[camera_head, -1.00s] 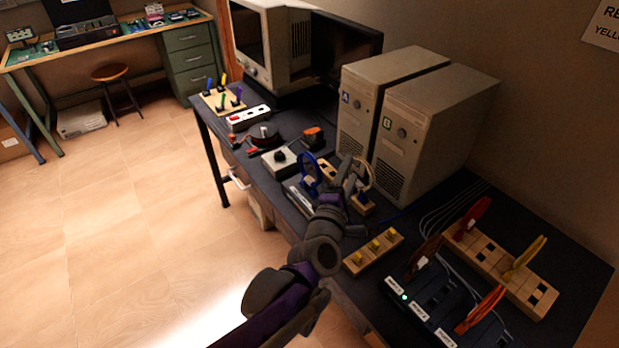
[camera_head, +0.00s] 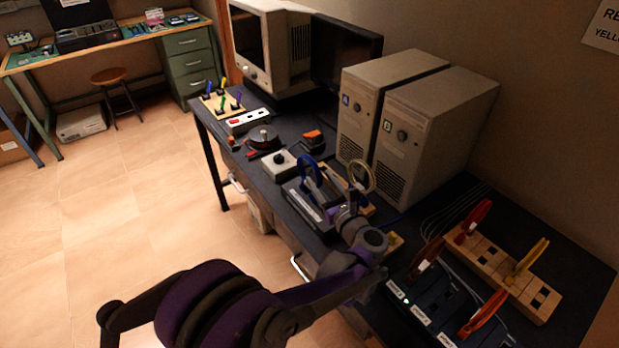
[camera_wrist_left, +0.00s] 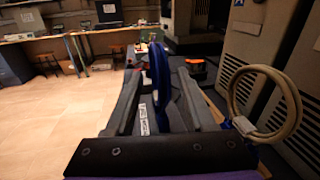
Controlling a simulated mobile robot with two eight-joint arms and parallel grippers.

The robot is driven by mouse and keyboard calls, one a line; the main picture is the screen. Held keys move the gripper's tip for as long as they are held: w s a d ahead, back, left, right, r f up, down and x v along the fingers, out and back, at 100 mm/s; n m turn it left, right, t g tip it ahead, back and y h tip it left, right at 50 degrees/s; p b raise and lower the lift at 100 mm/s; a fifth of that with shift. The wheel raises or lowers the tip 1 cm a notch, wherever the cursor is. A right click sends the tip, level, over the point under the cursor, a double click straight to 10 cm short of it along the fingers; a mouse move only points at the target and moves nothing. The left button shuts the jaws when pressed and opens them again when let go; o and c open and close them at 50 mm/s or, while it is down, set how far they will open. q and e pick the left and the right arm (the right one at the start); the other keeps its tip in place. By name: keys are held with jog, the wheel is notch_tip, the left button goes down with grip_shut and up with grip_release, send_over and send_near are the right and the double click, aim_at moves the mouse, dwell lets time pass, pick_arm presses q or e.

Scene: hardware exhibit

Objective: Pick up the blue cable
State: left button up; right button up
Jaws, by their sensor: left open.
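The blue cable (camera_head: 309,168) stands up as a loop near the middle of the dark table. In the wrist view the blue cable (camera_wrist_left: 160,78) is seen nearly edge-on between my left fingers. My left gripper (camera_head: 316,190) is open and comes in low over the table from the front; in the wrist view its two fingers (camera_wrist_left: 160,98) stand apart on either side of the cable. Whether a finger touches the cable cannot be told. The cable's lower end is hidden by the gripper. My right gripper is not in view.
A beige looped cable (camera_head: 362,178) stands close to the right of my gripper. Tower A (camera_head: 360,104) and tower B (camera_head: 402,146) stand behind. A white box with a black knob (camera_head: 279,163) lies to the left. Coloured cables in a wooden rack (camera_head: 488,257) are at right.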

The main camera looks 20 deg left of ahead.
pick_arm(q)
jog(key=x, duration=0.5)
jog(key=shift+w+f, duration=0.3)
jog(key=shift+w, duration=0.05)
jog(key=shift+s, duration=0.1)
grip_shut()
